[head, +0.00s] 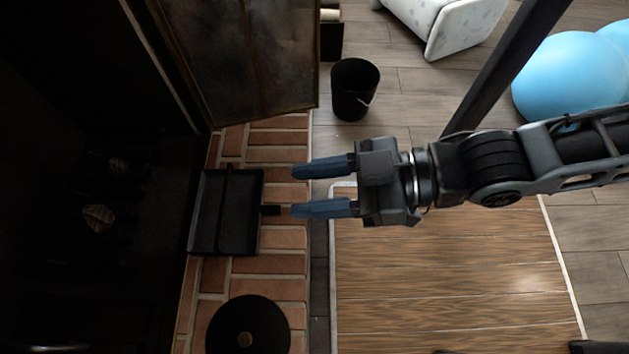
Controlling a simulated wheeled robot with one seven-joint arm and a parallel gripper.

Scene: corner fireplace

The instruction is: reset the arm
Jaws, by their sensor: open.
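My gripper (294,190) shows in the head view with its two blue fingers apart and pointing left. Nothing sits between the fingers. My arm reaches in from the right edge. The fingertips are above the edge of the brick hearth (276,155). A black square pan (246,228) lies on the bricks just left of the fingertips.
A dark fireplace opening (75,250) fills the left, with an open screen door (235,60) above the hearth. A round black lid (248,328) lies at the bottom. A black bucket (355,88) stands on the floor. Blue balls (568,82) are at right. A wooden surface (440,270) lies below my arm.

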